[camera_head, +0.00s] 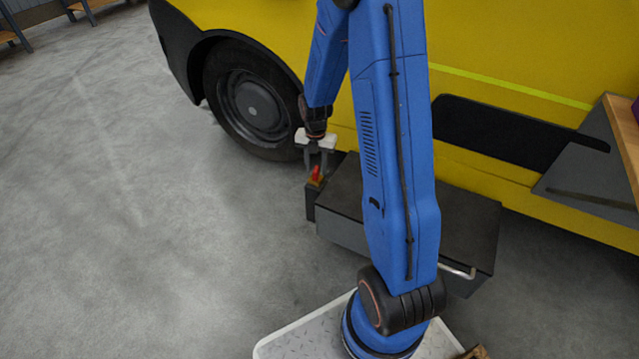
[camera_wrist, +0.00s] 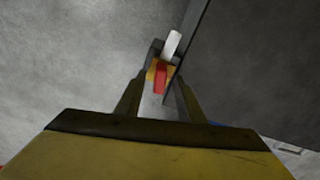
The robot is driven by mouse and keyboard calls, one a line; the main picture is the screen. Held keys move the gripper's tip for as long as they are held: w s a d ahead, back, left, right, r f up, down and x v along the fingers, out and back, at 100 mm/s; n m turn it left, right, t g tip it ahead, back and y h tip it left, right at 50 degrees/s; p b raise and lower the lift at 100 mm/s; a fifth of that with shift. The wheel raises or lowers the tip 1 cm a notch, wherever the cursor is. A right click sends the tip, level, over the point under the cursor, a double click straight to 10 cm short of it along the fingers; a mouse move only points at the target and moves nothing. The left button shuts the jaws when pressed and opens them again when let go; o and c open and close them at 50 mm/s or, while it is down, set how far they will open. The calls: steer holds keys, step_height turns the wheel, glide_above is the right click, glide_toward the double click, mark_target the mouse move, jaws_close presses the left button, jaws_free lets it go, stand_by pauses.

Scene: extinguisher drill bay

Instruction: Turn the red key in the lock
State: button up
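The red key (camera_head: 316,173) stands on a small yellow-orange lock (camera_head: 316,182) at the left end of a dark grey box on the floor. My gripper (camera_head: 316,170) points down over it, its two fingers apart. In the wrist view the red key (camera_wrist: 160,77) lies between the fingertips of my gripper (camera_wrist: 160,84). There is a gap on either side, so the fingers do not appear to touch it. The yellow-orange lock (camera_wrist: 152,68) shows beyond the key, partly hidden. I cannot tell the exact height of the fingertips over the lock.
The dark grey box (camera_head: 468,215) has a metal handle (camera_head: 457,271) at its front. A yellow vehicle (camera_head: 500,60) with a black wheel (camera_head: 253,105) stands close behind. A small white piece (camera_wrist: 172,43) shows just past the lock. The concrete floor (camera_head: 130,220) at left is clear.

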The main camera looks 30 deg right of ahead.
step_height(320, 180, up, 15)
steer(key=s+a+r+m+t, duration=0.1)
steer(key=s+a+r+m, duration=0.2)
steer(key=s+r+m, duration=0.5)
steer(key=s+a+r+m+t, duration=0.1)
steer(key=s+a+r+m, duration=0.1)
steer(key=s+m, duration=0.4)
steer(key=s+a+r+m+t, duration=0.1)
steer(key=s+a+r+m, duration=0.1)
steer(key=s+m, duration=0.4)
steer(key=s+a+r+m+t, duration=0.1)
steer(key=s+a+r+m, duration=0.1)
steer(key=s+r+m, duration=0.2)
steer(key=shift+s+a+r+m+t, duration=0.3)
steer(key=shift+s+m, duration=1.3)
steer(key=shift+s, duration=2.1)
steer(key=shift+d+f, duration=0.1)
steer(key=shift+d, duration=0.05)
